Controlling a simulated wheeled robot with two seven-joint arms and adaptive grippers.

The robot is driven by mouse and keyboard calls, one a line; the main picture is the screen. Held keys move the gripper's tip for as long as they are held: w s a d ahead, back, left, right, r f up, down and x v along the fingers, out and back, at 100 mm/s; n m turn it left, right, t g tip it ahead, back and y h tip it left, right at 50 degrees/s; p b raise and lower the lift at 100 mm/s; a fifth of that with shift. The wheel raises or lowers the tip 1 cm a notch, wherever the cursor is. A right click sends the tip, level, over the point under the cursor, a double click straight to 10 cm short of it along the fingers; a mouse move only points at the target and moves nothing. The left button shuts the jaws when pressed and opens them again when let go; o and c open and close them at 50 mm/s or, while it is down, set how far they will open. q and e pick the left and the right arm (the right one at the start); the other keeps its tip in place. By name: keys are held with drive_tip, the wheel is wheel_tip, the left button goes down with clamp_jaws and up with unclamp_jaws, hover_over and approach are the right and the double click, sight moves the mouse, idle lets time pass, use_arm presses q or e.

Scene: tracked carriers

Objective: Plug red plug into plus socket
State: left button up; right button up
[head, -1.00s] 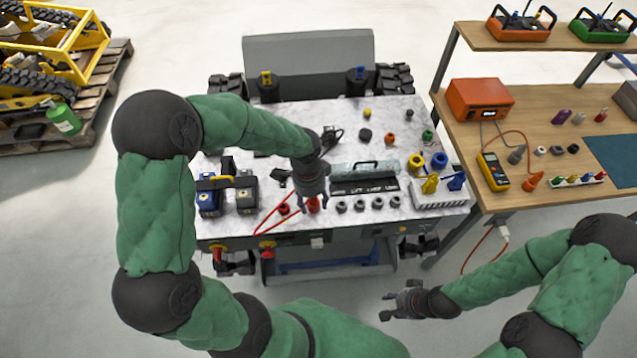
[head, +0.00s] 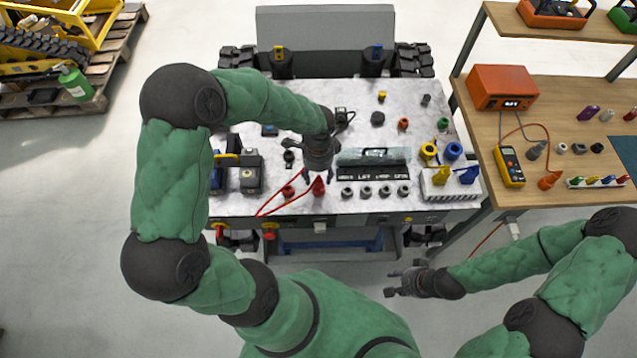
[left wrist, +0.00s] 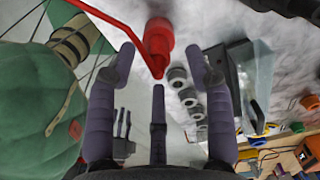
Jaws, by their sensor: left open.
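The red plug (head: 318,188) stands near the front edge of the marble-topped carrier, left of the row of grey sockets. It also shows in the left wrist view (left wrist: 158,42), with its red cable running off to the upper left. My left gripper (head: 318,177) is just behind and above the plug. Its fingers (left wrist: 158,75) are spread, with the plug beyond their tips and nothing held. A red round fitting (head: 288,191) sits left of the plug; I cannot read a plus mark. The plug's lower end is unclear. My right gripper (head: 391,282) is open and empty, in front of the carrier.
Several grey sockets (head: 376,191) lie in a row right of the plug, below a labelled black strip (head: 375,172). Dark blocks (head: 250,178) stand at the left. A white rack with yellow and blue plugs (head: 452,190) stands at the right. A wooden workbench (head: 530,190) adjoins on the right.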

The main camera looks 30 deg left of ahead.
sight(319, 177)
use_arm(q)
wheel_tip(319, 177, down, 4)
drive_tip(key=shift+d+f+b, duration=0.1)
drive_tip(key=shift+b, duration=0.45)
clamp_jaws()
drive_tip(key=shift+r, duration=0.25)
